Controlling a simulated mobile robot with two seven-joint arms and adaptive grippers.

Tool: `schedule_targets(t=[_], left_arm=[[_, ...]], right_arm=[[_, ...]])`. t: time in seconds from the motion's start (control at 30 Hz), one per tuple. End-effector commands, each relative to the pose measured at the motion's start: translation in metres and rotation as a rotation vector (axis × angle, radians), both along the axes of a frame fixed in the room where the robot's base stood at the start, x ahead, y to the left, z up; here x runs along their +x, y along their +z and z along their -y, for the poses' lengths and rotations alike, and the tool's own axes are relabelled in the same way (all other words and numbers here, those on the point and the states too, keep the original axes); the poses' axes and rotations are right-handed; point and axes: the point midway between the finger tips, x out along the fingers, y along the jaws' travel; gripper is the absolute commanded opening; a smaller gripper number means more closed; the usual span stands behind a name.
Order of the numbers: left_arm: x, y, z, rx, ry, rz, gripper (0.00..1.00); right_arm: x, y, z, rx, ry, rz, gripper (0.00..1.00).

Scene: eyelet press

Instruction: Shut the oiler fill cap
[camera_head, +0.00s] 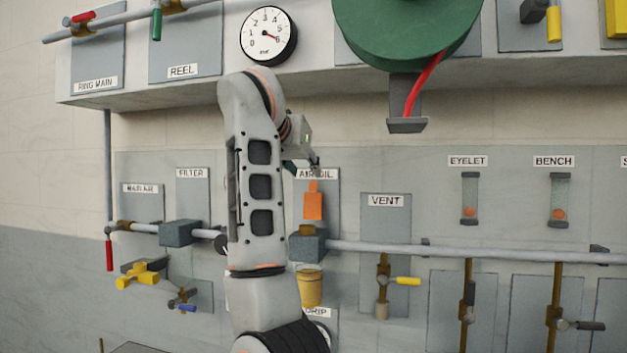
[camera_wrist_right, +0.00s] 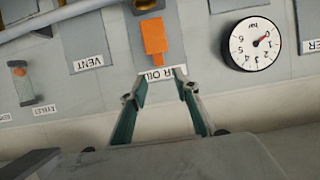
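The oiler (camera_head: 310,246) is a grey block on the wall pipe below the AIR OIL label, with an amber bowl (camera_head: 309,289) under it. A flat orange piece (camera_head: 313,206), seemingly its fill cap, stands upright above the brown neck (camera_head: 307,230). The orange piece (camera_wrist_right: 154,38) also shows in the right wrist view, which is upside down. My right gripper (camera_head: 312,164) is just above it, near the label. In the wrist view my right gripper (camera_wrist_right: 160,86) has its fingers apart with nothing between them, short of the orange piece. My left gripper is not in view.
A grey pipe (camera_head: 470,250) runs along the wall. The VENT valve with a yellow handle (camera_head: 406,281) is right of the oiler. A shelf edge with a gauge (camera_head: 268,36) and a green reel (camera_head: 407,30) overhangs above. My right arm hides the wall left of the oiler.

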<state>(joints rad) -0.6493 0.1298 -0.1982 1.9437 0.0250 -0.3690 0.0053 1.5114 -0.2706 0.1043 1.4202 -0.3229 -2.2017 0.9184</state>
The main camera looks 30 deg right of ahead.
Motion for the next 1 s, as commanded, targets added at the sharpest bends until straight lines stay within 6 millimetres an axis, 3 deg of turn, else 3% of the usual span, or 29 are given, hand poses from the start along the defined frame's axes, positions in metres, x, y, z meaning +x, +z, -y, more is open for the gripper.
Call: schedule_targets(t=[0.43,0.87,0.97,1.0], left_arm=[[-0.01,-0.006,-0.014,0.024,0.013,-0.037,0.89],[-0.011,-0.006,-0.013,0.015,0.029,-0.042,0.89],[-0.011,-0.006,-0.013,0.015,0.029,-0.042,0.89],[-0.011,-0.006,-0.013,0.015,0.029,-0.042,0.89]], right_arm=[[0.038,-0.024,0.045,-0.002,-0.001,-0.004,0.31],[0.045,-0.029,0.051,-0.001,0.002,-0.001,0.31],[0.044,-0.029,0.051,-0.001,0.001,-0.001,0.05],[0.044,-0.029,0.051,-0.001,0.001,-0.001,0.0]])
